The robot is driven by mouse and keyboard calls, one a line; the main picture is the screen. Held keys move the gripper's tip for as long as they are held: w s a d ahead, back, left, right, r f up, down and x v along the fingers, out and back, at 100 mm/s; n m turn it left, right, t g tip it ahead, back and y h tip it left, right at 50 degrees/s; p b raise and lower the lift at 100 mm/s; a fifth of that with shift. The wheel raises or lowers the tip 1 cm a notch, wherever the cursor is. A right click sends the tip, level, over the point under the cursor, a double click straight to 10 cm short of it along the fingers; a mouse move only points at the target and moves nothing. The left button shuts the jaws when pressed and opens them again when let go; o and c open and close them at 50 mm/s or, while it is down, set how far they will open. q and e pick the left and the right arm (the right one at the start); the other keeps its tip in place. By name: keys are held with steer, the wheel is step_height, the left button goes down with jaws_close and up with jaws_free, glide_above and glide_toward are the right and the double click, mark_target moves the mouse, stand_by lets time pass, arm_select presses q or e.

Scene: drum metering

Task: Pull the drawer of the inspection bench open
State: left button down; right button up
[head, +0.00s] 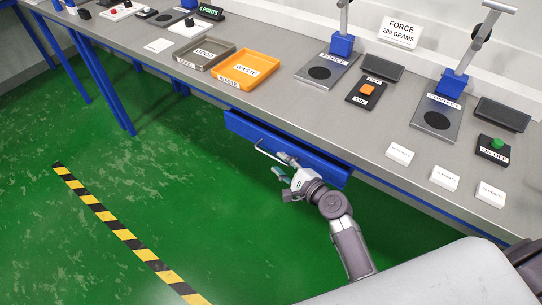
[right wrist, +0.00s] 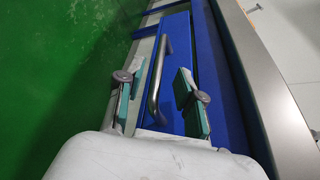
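The drawer (head: 318,160) of the inspection bench is a blue front below the grey worktop, with a metal bar handle (head: 268,153). Its front sits close under the bench edge; I cannot tell whether it stands out a little. My right gripper (head: 280,166) is at the handle. In the right wrist view, my right gripper (right wrist: 157,98) is open, with its two fingers apart on either side of the handle (right wrist: 158,82). Neither finger clearly touches the bar. The blue drawer front (right wrist: 178,52) lies behind it. My left gripper is not in view.
The grey bench top (head: 270,110) carries an orange waste tray (head: 252,69), a grey tray (head: 205,53), a force stand (head: 322,72), a contact stand (head: 437,118) and small white cards. The green floor (head: 170,150) before the drawer is clear, with a striped line (head: 125,235).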

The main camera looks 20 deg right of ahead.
mark_target(272, 156)
steer(key=x, duration=0.5)
steer(key=shift+w, duration=0.15)
jaws_close()
